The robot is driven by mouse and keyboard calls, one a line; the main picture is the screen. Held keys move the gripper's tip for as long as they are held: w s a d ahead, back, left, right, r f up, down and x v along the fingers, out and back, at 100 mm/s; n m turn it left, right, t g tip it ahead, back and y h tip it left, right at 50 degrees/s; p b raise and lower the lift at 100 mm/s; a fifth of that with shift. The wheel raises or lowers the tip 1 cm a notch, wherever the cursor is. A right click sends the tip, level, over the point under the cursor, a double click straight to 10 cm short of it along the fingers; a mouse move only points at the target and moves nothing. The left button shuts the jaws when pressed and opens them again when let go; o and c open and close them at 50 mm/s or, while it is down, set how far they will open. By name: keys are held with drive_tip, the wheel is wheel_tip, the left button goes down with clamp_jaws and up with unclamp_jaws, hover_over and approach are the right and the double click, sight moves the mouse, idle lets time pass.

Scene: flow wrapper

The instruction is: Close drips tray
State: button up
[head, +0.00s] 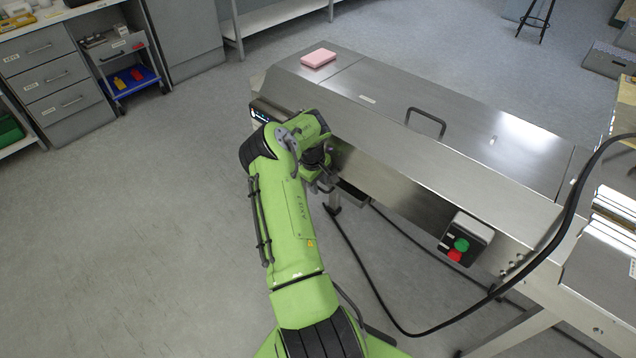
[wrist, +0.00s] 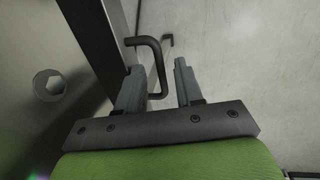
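The drips tray (head: 353,196) shows in the head view as a dark tray edge sticking out under the flow wrapper's front, beside my gripper (head: 323,184). Most of it is hidden by the machine and my arm. In the wrist view a dark bent bar handle (wrist: 160,66) stands out from a metal panel (wrist: 112,32). My gripper (wrist: 158,82) is open there, with one finger on each side of the handle's outer bar. A gap shows between the bar and the right finger. Contact with the left finger is unclear.
The steel flow wrapper (head: 470,165) runs across the right, with a pink block (head: 318,58) on top. A control box (head: 466,240) with green and red buttons sits on its front. A black cable (head: 400,325) loops below. The floor to the left is clear.

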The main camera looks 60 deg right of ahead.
drive_tip(key=shift+r, duration=0.1)
wheel_tip(320, 180, up, 15)
drive_tip(key=a+p, duration=0.2)
drive_tip(key=p, duration=0.2)
drive_tip(key=shift+w+a+r, duration=0.2)
drive_tip(key=shift+w+a, duration=0.1)
drive_tip(key=shift+a, duration=0.1)
drive_tip(key=shift+c, duration=0.2)
